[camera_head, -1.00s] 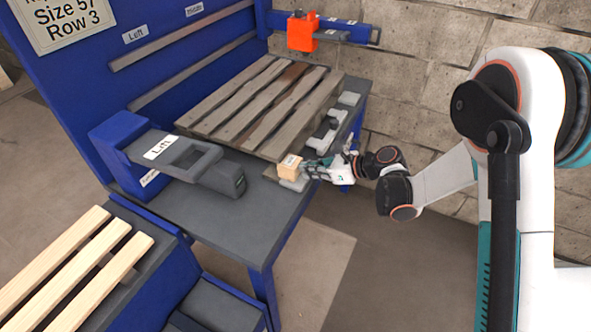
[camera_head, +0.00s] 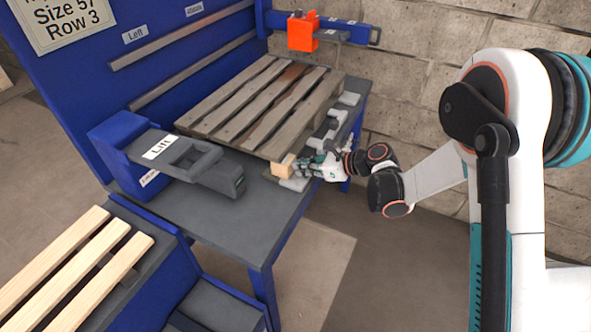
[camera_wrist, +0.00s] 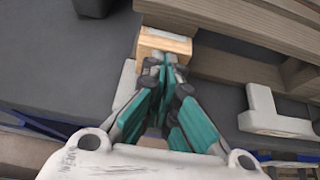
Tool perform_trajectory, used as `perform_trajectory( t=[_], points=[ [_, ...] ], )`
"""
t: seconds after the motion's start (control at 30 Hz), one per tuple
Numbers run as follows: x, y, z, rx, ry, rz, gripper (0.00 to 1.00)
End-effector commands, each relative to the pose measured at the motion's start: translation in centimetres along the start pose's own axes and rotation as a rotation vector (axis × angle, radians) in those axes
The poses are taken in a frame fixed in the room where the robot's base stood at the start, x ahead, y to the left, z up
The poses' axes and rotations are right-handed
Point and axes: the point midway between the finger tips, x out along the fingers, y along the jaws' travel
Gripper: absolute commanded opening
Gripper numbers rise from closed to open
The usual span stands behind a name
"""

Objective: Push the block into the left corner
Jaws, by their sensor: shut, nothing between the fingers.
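In the wrist view the closed teal fingers (camera_wrist: 165,72) point at the block's face. The block's far side is hidden.
Grey brackets (camera_head: 331,127) line the pallet's right edge. An orange part (camera_head: 302,32) hangs on the rail behind. Light planks (camera_head: 75,270) lie at lower left.

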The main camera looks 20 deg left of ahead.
Motion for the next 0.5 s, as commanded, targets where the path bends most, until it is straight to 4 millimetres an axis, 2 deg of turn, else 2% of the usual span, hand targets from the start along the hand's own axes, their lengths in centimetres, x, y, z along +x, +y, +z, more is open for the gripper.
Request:
perform_trajectory(
  t=[0.5],
  points=[
    [1.09, 0.06, 0.57, -0.001, 0.0, 0.001, 0.0]
  ],
)
